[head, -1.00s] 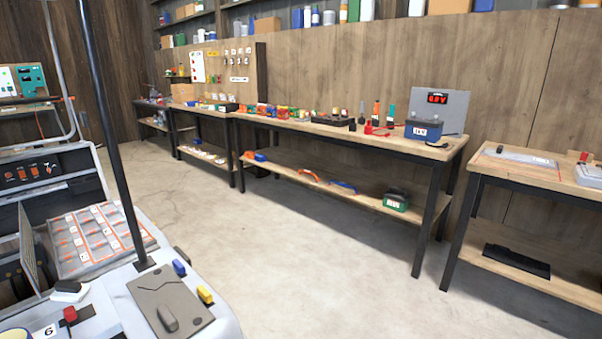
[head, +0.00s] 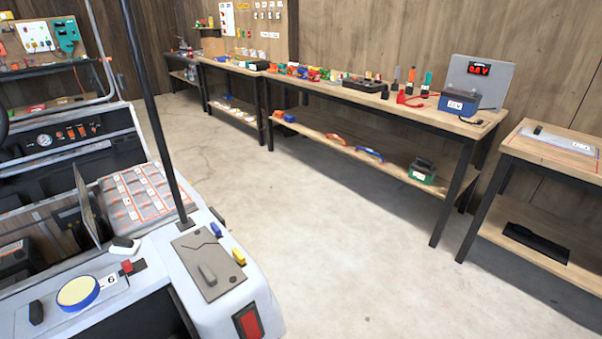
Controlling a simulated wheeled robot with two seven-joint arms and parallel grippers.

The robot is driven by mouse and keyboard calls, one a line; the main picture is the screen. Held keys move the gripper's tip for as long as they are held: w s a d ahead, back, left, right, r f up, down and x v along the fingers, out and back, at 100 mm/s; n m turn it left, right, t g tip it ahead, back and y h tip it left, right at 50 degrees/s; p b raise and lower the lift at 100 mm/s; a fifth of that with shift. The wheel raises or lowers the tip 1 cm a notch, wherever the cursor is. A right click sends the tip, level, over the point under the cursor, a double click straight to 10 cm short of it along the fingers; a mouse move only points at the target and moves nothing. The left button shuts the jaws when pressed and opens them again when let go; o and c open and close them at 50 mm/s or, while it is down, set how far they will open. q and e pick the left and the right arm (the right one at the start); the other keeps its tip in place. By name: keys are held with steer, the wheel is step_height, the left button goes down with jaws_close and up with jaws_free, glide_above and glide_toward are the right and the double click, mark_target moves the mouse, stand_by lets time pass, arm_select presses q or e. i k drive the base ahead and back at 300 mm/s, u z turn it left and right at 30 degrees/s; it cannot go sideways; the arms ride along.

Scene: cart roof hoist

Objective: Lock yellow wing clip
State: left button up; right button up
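A small yellow clip (head: 239,257) sits on the right edge of the cart's rear corner, beside a grey-brown plate (head: 207,262) with a dark raised handle. A similar blue clip (head: 216,229) sits farther along the same edge. Whether the yellow clip is locked is too small to tell. The cart (head: 258,285) is white, with a dark roof post rising from this corner. Neither of my grippers is in view.
A long workbench (head: 345,92) with tools and a battery stands along the back wall. Another bench (head: 555,150) is at the right. The concrete floor (head: 350,240) between cart and benches is clear. A yellow-topped round object (head: 77,291) sits on the cart.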

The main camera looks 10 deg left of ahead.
mark_target(236, 252)
steer(key=z, duration=2)
steer(key=k, duration=1.1)
steer(key=u, duration=1.8)
